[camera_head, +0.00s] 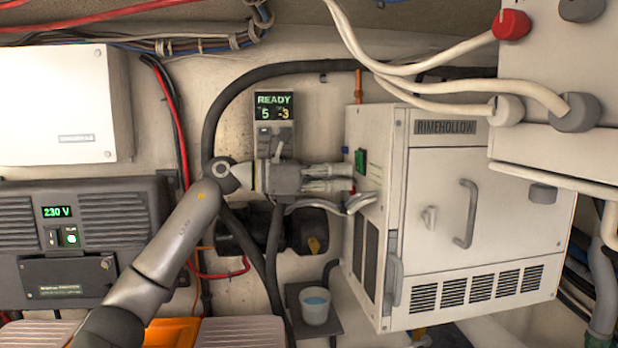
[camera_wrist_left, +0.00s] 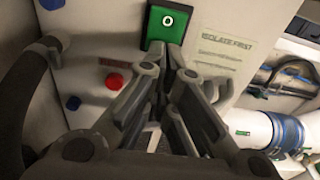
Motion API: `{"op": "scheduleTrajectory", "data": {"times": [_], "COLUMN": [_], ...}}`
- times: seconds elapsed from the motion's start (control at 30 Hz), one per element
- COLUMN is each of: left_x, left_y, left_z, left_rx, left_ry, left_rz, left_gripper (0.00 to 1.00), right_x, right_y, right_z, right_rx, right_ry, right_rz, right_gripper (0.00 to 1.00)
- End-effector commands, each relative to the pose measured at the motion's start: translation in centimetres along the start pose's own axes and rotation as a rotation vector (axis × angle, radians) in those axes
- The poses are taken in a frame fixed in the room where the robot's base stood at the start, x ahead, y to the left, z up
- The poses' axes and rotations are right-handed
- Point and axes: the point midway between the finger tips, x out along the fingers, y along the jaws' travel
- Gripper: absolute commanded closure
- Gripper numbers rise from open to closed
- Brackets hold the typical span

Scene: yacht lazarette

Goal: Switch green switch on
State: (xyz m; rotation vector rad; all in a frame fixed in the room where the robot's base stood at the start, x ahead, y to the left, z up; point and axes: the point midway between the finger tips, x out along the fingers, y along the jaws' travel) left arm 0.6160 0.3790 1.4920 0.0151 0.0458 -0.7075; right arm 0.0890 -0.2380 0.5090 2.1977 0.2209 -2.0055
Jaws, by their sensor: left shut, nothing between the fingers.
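The green switch (camera_head: 361,161) is on the left side wall of the white RIMEHOLLOW cabinet (camera_head: 428,160). My right gripper is not in view.
A red button (camera_wrist_left: 114,81) and a blue one (camera_wrist_left: 73,103) sit near the switch. A READY display (camera_head: 273,106) is on the wall behind my gripper. A cup (camera_head: 315,306) stands on a small shelf below. Thick cables and a 230 V unit (camera_head: 80,240) are at left.

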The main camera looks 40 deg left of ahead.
Motion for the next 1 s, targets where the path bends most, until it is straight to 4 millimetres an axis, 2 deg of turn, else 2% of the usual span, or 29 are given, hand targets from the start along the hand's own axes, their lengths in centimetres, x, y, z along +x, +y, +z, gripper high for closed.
{"op": "scheduleTrajectory", "data": {"times": [0.2,0.4,0.7,1.0], "left_x": [-5.0,-8.2,-10.2,-10.5], "left_y": [0.2,0.1,0.1,0.0], "left_z": [-0.2,-0.2,-0.1,-0.1], "left_rx": [0.0,0.001,0.001,0.002], "left_ry": [0.006,0.006,0.003,0.001], "left_rz": [0.006,0.003,0.001,0.0], "left_gripper": [1.0,1.0,1.0,1.0], "right_x": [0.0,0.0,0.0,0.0], "right_y": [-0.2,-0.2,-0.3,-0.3], "right_z": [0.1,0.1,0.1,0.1], "right_rx": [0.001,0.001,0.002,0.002], "right_ry": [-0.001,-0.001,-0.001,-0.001], "right_rz": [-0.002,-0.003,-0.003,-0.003], "right_gripper": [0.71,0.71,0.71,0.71]}}
